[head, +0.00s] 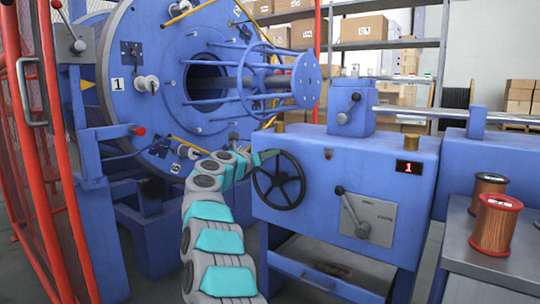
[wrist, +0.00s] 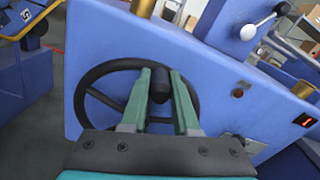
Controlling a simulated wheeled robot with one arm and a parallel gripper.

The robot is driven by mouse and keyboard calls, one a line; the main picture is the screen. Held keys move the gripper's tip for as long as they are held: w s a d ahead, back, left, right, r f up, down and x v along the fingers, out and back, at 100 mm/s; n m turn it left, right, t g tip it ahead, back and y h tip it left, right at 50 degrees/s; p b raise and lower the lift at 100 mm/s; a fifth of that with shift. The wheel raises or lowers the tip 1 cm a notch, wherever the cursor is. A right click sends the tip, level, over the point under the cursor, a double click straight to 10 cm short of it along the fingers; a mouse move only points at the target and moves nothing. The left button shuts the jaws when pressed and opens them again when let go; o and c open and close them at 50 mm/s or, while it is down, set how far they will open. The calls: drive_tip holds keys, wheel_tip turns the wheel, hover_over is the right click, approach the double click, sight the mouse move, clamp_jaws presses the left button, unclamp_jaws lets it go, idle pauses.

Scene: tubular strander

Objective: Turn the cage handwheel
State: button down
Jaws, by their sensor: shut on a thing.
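The black spoked handwheel (head: 279,180) sits on the front face of the blue cabinet, right of centre in the head view. Its rim also shows in the wrist view (wrist: 82,100). My gripper (head: 266,155) is at the upper left of the wheel. In the wrist view, the fingers of my gripper (wrist: 160,78) are shut on the wheel's black handle (wrist: 160,86), one on each side. The fingers and wrist hide the lower middle of the wheel. The large blue cage disc (head: 118,110), marked 1, stands at the left.
A small lever (head: 352,212) on a grey plate is right of the wheel. A red display (head: 408,167) reads 1. Copper spools (head: 495,225) stand on a grey table at the right. A red mesh guard (head: 62,150) closes off the left. Boxes fill shelves behind.

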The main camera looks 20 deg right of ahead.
drive_tip(key=c, duration=0.7)
unclamp_jaws()
drive_tip(key=shift+o, duration=0.2)
drive_tip(key=b+v, duration=0.2)
drive_tip(key=v, duration=0.5)
drive_tip(key=shift+s+a, duration=0.25)
drive_tip(key=shift+a, duration=0.1)
